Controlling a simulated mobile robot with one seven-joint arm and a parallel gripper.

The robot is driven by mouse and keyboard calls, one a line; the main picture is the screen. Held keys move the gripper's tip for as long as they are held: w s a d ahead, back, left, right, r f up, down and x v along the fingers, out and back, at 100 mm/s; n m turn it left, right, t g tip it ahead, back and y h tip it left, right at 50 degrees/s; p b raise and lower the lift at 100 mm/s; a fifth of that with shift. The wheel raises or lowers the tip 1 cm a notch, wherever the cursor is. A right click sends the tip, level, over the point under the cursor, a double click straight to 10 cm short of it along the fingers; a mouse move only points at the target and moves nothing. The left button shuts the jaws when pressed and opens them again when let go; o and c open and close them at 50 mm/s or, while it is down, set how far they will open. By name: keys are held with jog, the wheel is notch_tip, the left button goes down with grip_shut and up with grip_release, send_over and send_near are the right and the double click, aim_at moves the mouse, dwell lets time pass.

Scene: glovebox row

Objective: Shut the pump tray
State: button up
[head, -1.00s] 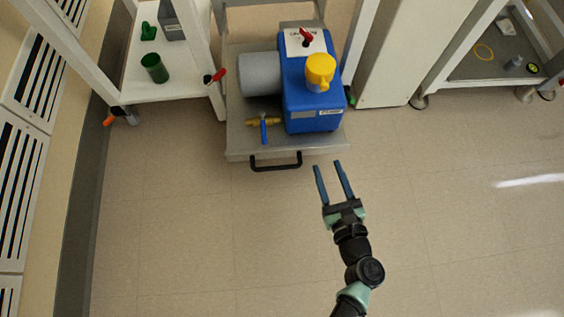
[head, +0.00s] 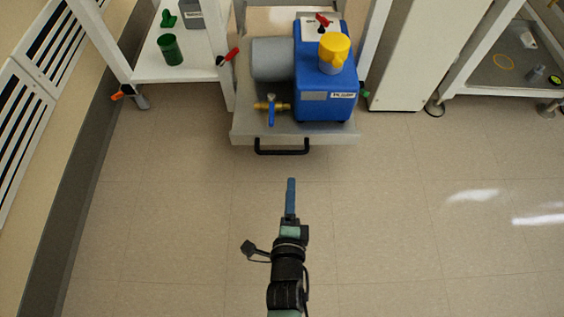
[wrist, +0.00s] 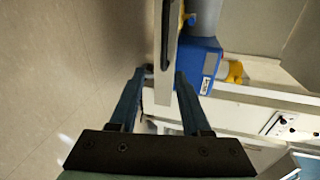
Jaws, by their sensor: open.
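The pump tray (head: 240,130) is a grey sliding tray standing out from between white frame legs, with a black bar handle (head: 282,150) on its front edge. It carries a blue pump (head: 325,80) with a grey motor cylinder and a yellow cap. My gripper (head: 291,182) is in front of the tray, a little below the handle in the head view and apart from it. The handle (wrist: 167,40) lies beyond the fingertips there, and the tray front is seen edge-on.
A white shelf (head: 185,88) with a green cup (head: 170,49) stands at left, with a red-handled lever (head: 230,56) on its leg. A white cabinet (head: 405,60) and another bench stand at right. The floor (head: 400,220) around my arm is clear.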

aim_at(282, 154)
jog(key=shift+n+y, duration=0.4)
jog(key=shift+n, duration=0.2)
jog(key=b+x, duration=0.2)
jog(key=x, duration=0.2)
jog(key=a+b+x, duration=0.1)
jog(key=b+x, duration=0.1)
jog(key=x, duration=0.2)
jog(key=a+b+x, duration=0.1)
jog(key=b+x, duration=0.1)
jog(key=x, duration=0.2)
jog(key=shift+w+r, duration=0.3)
jog(key=shift+w, duration=0.15)
grip_shut()
dwell(0.4)
